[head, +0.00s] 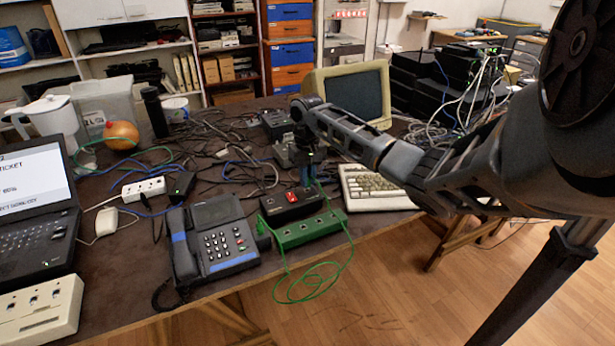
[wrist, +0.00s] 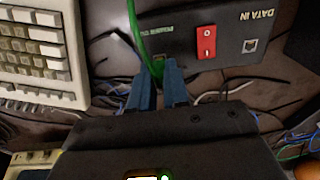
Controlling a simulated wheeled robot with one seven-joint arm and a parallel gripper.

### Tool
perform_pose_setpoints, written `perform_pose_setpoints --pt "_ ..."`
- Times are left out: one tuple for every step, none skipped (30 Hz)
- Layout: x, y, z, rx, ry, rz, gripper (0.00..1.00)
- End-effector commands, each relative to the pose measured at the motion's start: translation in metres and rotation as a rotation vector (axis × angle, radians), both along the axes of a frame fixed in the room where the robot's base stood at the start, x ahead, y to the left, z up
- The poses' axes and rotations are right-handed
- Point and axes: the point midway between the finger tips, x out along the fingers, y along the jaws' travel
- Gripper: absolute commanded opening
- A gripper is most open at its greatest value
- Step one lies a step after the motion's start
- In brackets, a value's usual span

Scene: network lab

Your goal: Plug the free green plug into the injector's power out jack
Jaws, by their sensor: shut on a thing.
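The injector (head: 291,204) is a black box with a red rocker switch, near the front edge of the table. In the wrist view the injector (wrist: 228,62) shows a "DATA IN" jack (wrist: 250,46) and a partly covered "POWER" label. My gripper (head: 306,172) is above the injector's back right side. In the wrist view my gripper's blue fingers (wrist: 157,82) are shut on the green plug (wrist: 158,70), with a green cable (wrist: 133,40) rising beside it. The power out jack is hidden by the fingers and plug. I cannot tell whether the plug touches it.
A green box (head: 310,229) with several jacks lies in front of the injector. Green cable (head: 318,285) loops over the table's front edge. A desk phone (head: 212,240) is at left and a keyboard (head: 375,188) at right. Tangled cables lie behind.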

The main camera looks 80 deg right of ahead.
Motion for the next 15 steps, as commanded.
perform_pose_setpoints --pt "0.0002 0.0003 -0.0005 0.0 0.0 0.0 0.0" --pt "0.0002 0.0003 -0.0009 0.001 -0.001 0.0 0.0" --pt "0.0002 0.0002 -0.0014 0.001 -0.001 0.0 0.0" --pt "0.0002 0.0002 -0.0018 0.001 -0.001 0.0 0.0" --pt "0.0002 0.0002 -0.0021 0.001 -0.001 0.001 0.0" --pt "0.0002 0.0002 -0.0027 0.0 0.0 0.001 0.0" --pt "0.0002 0.0002 -0.0031 0.0 0.0 0.001 0.0" --pt "0.0002 0.0002 -0.0035 0.0 0.0 0.001 0.0" --pt "0.0001 0.0001 -0.0041 0.0 0.0 0.001 0.0" --pt "0.0001 0.0001 -0.0045 0.0 0.0 0.001 0.0" --pt "0.0001 0.0001 -0.005 0.0 0.0 0.0 0.0" --pt "0.0001 0.0002 -0.0056 0.0 0.0 0.0 0.0" --pt "0.0001 0.0002 -0.006 0.0 0.0 0.0 0.0" --pt "0.0001 0.0002 -0.0065 0.0 0.0 0.0 0.0" --pt "0.0 0.0003 -0.0071 0.0 0.0 0.0 0.0"
